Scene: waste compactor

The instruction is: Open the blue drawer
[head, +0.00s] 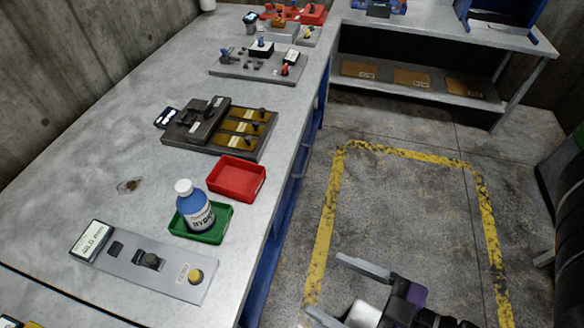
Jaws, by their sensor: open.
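The blue drawer front (268,262) shows as a narrow, steeply foreshortened blue strip under the right edge of the grey workbench. A thin handle-like bar seems to show farther along the blue fronts, but single drawers are hard to tell apart. I cannot see any drawer pulled out. My gripper (330,286) is at the bottom of the view, over the floor to the right of the blue front. Its two pale fingers are spread apart and empty, pointing left toward the bench. A gap shows between the fingers and the blue front.
The workbench top (110,150) holds a red tray (237,179), a green tray (214,236) with a blue bottle (195,208), and several control panels. A yellow-marked floor area (400,210) is clear right of the bench. A shelved table (440,28) stands at the back.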

